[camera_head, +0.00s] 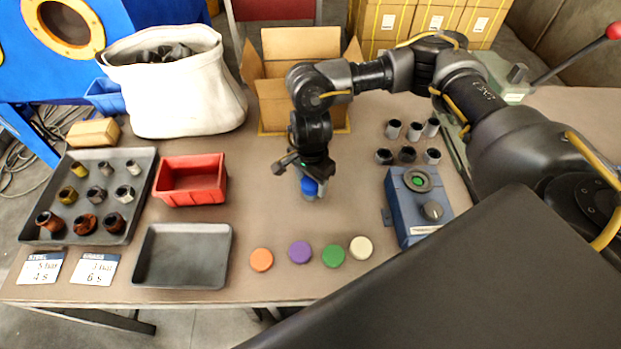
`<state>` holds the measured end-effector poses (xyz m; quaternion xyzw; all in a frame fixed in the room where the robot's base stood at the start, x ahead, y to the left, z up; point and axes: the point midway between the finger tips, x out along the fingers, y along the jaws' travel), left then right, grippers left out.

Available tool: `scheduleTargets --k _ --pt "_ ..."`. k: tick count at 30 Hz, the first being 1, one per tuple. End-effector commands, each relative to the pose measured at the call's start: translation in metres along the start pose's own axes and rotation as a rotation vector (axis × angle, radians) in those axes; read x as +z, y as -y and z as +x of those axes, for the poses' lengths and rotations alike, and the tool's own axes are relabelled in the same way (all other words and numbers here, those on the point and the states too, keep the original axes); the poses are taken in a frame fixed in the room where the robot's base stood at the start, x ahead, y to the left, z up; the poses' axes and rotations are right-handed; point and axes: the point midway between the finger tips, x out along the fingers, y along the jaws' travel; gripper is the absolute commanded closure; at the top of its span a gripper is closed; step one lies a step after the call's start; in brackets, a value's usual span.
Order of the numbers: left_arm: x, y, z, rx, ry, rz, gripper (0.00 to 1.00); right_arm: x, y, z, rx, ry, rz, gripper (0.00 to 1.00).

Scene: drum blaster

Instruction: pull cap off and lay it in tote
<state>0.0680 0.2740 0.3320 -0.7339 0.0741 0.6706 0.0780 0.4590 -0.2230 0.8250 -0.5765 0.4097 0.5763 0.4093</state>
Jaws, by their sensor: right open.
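A small blue cap (309,188) is at the middle of the table, directly below my right gripper (307,174). The gripper points down and is open, with its fingers to either side of the cap's upper part. I cannot tell whether they touch it, and the gripper partly hides what the cap sits on. A red tote (222,187) stands to the left of the gripper and looks empty. My left gripper is not in view.
A grey tray of metal fittings (142,203) and an empty dark tray (182,257) lie left. Orange (261,260), purple (299,252), green (333,256) and cream (361,248) discs lie in front. A blue device (407,217) and several sockets (407,154) stand right; an open carton (296,44) stands behind.

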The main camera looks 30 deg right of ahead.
Motion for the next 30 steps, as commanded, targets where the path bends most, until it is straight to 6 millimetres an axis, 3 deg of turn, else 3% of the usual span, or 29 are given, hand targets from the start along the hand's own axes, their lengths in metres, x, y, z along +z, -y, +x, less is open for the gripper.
scheduleTargets --k 4,12,30 --pt "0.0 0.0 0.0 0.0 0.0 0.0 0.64 0.0 0.0 0.0 0.0 0.0 0.0 0.42" --pt "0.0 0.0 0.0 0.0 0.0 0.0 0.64 0.0 0.0 -0.001 0.0 0.0 0.0 0.76" --pt "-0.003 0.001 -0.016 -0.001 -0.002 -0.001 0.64 0.0 0.001 -0.025 -0.001 0.001 0.0 0.77"
